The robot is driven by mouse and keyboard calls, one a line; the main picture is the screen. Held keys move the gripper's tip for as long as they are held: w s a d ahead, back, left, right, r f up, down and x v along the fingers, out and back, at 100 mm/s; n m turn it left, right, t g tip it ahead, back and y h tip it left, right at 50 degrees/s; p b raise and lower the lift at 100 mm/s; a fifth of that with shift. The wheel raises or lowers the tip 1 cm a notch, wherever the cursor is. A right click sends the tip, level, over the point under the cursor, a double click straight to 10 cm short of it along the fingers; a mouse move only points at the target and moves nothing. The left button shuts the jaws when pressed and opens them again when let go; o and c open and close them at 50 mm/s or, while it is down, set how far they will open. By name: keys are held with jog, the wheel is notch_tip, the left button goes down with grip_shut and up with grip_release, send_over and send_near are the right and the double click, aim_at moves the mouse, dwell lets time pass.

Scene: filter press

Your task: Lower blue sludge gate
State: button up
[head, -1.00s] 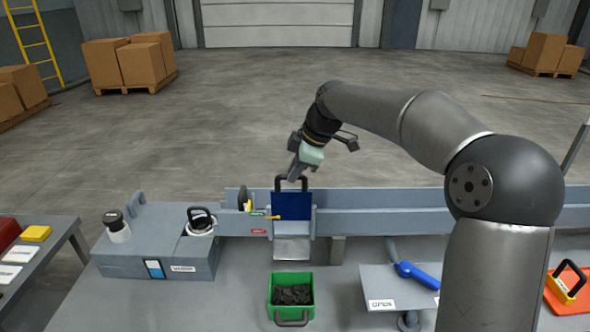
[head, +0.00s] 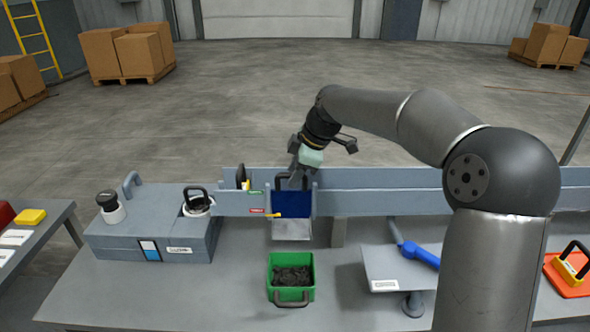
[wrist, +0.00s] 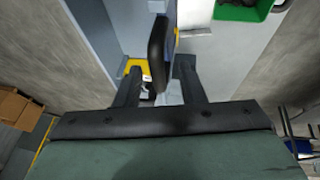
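The blue sludge gate (head: 291,203) stands upright in its frame on the grey trough, with a dark handle (head: 293,180) on top. Its yellow pointer (head: 274,215) is level with the red label (head: 256,211), below the green label (head: 256,192). My gripper (head: 297,178) is at the handle, pointing down. In the wrist view the handle (wrist: 158,48) lies between the two fingers (wrist: 158,80), with narrow gaps showing beside it, so the gripper looks open around it. The fingertips' contact is partly hidden in the head view.
A green bin (head: 290,297) of dark sludge sits in front of the gate. A grey box with round-handled lids (head: 150,225) stands left. A small labelled stand (head: 383,268) with a blue lever (head: 421,255) is right. The trough (head: 390,190) runs along the back.

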jog(key=shift+r, duration=0.1)
jog(key=v, duration=1.7)
jog(key=shift+r, duration=0.15)
jog(key=s+d+f+m+h, duration=0.1)
jog(key=s+d+f+m, duration=0.2)
jog(key=s+f+m, duration=0.3)
jog(key=s+d+f+m+g+h, duration=0.1)
jog(key=s+d+f+m+h, duration=0.1)
jog(key=s+f+m, duration=0.4)
jog(key=s+d+f+m+h, duration=0.1)
jog(key=s+d+f+m, duration=0.3)
jog(key=s+f, duration=0.9)
jog(key=s+m, duration=0.2)
jog(key=s, duration=0.4)
jog(key=shift+s+f+g, duration=0.2)
jog(key=shift+s+g, duration=0.1)
